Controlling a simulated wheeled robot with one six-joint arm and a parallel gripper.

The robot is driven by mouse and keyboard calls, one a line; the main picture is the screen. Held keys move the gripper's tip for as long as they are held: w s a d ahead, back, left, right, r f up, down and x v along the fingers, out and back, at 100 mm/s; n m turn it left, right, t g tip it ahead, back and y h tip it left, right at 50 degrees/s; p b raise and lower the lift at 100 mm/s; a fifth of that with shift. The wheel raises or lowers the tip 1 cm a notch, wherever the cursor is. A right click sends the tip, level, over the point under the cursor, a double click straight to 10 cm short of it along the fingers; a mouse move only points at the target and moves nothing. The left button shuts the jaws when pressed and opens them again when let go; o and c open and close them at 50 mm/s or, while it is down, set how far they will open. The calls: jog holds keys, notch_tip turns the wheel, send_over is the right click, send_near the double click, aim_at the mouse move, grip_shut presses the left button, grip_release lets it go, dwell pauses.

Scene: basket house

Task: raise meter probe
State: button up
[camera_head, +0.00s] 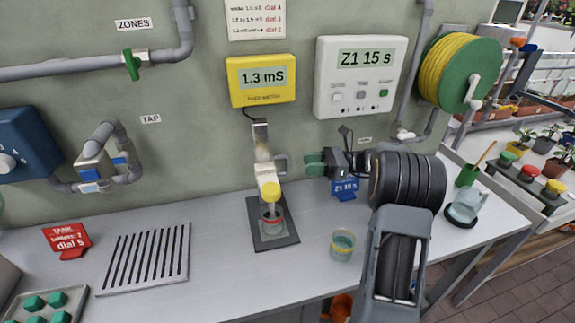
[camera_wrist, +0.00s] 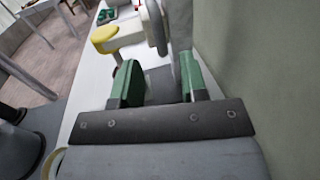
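The meter (camera_head: 262,80) is a yellow wall box reading 1.3 mS. Below it, the probe's metal holder (camera_head: 262,145) stands against the wall with a yellow-capped probe (camera_head: 270,191). The probe points down over a small cup (camera_head: 271,218) on a dark base plate (camera_head: 275,237); whether its tip is in the liquid is hard to tell. A grey handle (camera_head: 281,164) sticks out on the holder's right. My gripper (camera_head: 314,163) is to the right of the handle, apart from it. In the wrist view, my gripper (camera_wrist: 158,80) has its green fingers open with nothing between them; the yellow cap (camera_wrist: 104,38) shows beyond.
A cup of liquid (camera_head: 342,244) stands on the bench near my arm. A blue sign (camera_head: 344,188) is just below my gripper. A slotted drain (camera_head: 146,259) and a red tank sign (camera_head: 66,240) are at left. Bare bench lies between drain and base plate.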

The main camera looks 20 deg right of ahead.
aim_at(287, 169)
jog(key=shift+w+a, duration=0.25)
jog(key=shift+a, duration=0.9)
jog(key=shift+w+a, duration=0.2)
jog(key=shift+a, duration=1)
jog(key=shift+w+a, duration=0.25)
jog(key=shift+a, duration=0.9)
grip_shut()
